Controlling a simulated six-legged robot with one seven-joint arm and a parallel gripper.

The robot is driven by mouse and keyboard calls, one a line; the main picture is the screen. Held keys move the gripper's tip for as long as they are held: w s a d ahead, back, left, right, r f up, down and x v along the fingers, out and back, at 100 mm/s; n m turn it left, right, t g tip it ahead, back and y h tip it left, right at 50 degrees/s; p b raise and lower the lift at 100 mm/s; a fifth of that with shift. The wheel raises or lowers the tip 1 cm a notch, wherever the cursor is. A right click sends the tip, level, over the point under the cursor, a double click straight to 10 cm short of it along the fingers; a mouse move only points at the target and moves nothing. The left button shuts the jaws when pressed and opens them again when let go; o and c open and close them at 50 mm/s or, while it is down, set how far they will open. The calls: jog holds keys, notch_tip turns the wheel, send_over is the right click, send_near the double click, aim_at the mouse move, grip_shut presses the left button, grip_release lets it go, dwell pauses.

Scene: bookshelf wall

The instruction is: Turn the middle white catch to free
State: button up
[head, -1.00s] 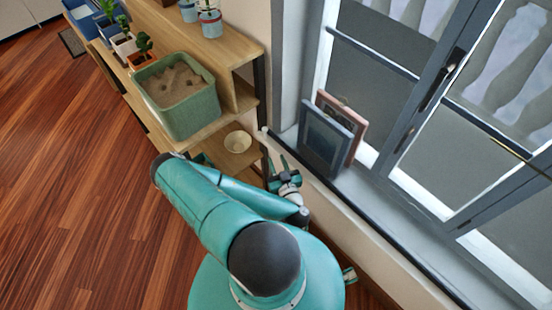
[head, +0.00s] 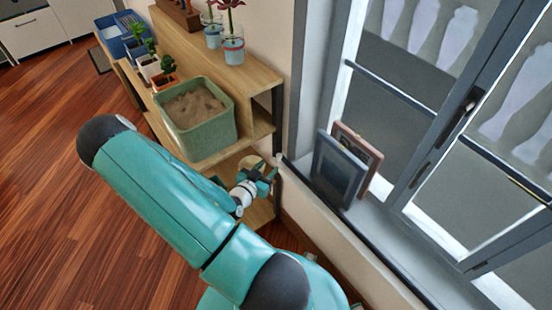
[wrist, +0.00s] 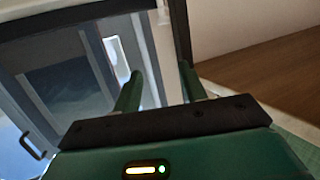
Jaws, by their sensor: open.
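I cannot make out any white catch in either view. My gripper (head: 268,174) is open and empty in the head view, beside the right end of the wooden shelf, close to the window sill corner. In the wrist view its two green fingers stand apart, with nothing between the tips (wrist: 158,82).
A wooden shelf (head: 262,80) holds a green sand-filled box (head: 205,135), potted plants and a blue tray (head: 118,45). Two picture frames (head: 338,170) lean on the sill beside the dark-handled window (head: 470,105). Wooden floor (head: 50,180) is clear at left.

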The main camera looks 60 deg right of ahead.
aim_at(279, 156)
jog(key=d+f, duration=0.1)
jog(key=d, duration=0.2)
jog(key=d+f+y, duration=0.1)
jog(key=d+f, duration=0.1)
jog(key=d, duration=0.1)
jog(key=w+d+f+y, duration=0.1)
jog(key=d+f, duration=0.1)
jog(key=d, duration=0.1)
jog(key=shift+d+f+m+g, duration=0.15)
jog(key=shift+d+m+g, duration=0.15)
jog(key=shift+d, duration=0.1)
jog(key=shift+c, duration=0.4)
grip_shut()
